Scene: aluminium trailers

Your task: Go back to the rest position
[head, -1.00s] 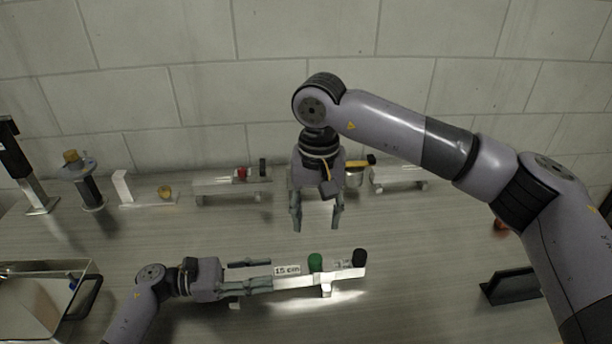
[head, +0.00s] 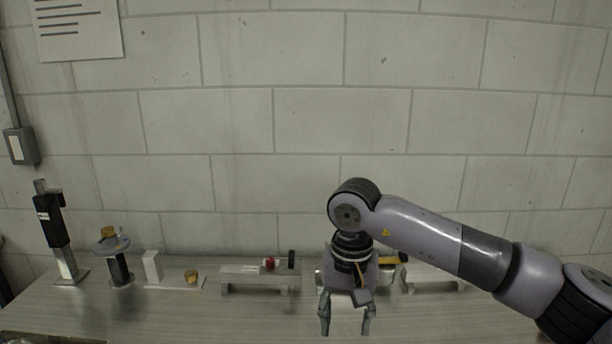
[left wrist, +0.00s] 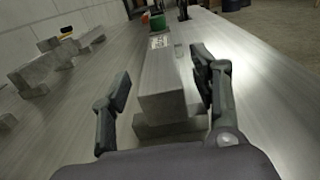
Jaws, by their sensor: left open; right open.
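My right gripper (head: 346,316) hangs pointing down over the table in the head view, its fingers spread and empty. It is in front of the trailers along the wall. My left gripper (left wrist: 165,108) shows in the left wrist view, with its fingers apart on either side of the end of an aluminium trailer (left wrist: 165,75). A gap shows between the fingers and the trailer. The trailer carries a white label (left wrist: 159,41) and a green knob (left wrist: 157,22). The left arm is outside the head view.
Along the wall stand a black post device (head: 55,228), a round-topped stand (head: 118,262), a white block (head: 152,266) and an aluminium trailer with red and black knobs (head: 255,271). Another trailer (head: 430,278) is partly behind my right arm. A paper sheet (head: 78,28) hangs on the wall.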

